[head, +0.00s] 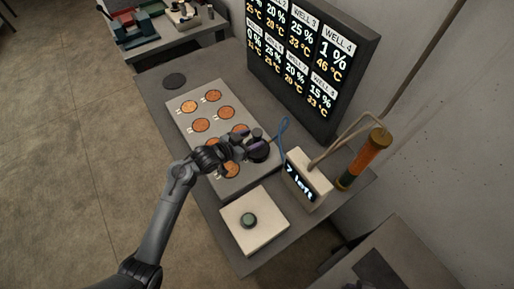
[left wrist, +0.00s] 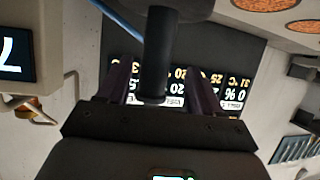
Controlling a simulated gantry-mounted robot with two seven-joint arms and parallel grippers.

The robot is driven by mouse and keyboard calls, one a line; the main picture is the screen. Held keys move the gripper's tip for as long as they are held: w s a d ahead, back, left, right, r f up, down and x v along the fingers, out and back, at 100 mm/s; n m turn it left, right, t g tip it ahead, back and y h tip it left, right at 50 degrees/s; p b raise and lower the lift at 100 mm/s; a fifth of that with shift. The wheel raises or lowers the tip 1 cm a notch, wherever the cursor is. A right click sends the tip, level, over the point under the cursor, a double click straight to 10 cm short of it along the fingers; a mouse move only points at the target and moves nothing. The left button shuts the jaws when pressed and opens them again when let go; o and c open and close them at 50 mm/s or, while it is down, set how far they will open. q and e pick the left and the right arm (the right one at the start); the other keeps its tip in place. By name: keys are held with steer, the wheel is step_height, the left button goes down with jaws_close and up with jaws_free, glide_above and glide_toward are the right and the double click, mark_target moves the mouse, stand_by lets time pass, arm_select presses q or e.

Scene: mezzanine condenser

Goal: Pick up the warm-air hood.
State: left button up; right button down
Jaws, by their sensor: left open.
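The warm-air hood (head: 260,151) is a dark round piece with a blue hose (head: 282,130), at the right edge of the pale plate with the wells. In the left wrist view its dark upright handle (left wrist: 156,50) runs between my fingers, with its wider dark body at the top edge. My left gripper (head: 245,141) is at the hood in the head view. In the left wrist view my left gripper (left wrist: 158,85) is open, with one finger on each side of the handle and gaps visible. Part of the hood is hidden behind the gripper. My right gripper is not in view.
The well plate (head: 180,101) holds several orange-brown discs. A large readout screen (head: 325,105) stands behind. A small display box (head: 307,180) and an orange-green tube (head: 365,160) stand right. A white square block (head: 238,237) with a dark knob lies in front. A black disc (head: 175,81) lies far left.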

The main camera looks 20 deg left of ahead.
arm_select(q)
steer(key=x, duration=0.4)
steer(key=shift+w+d+f, duration=0.2)
steer(key=shift+d, duration=0.2)
jaws_close()
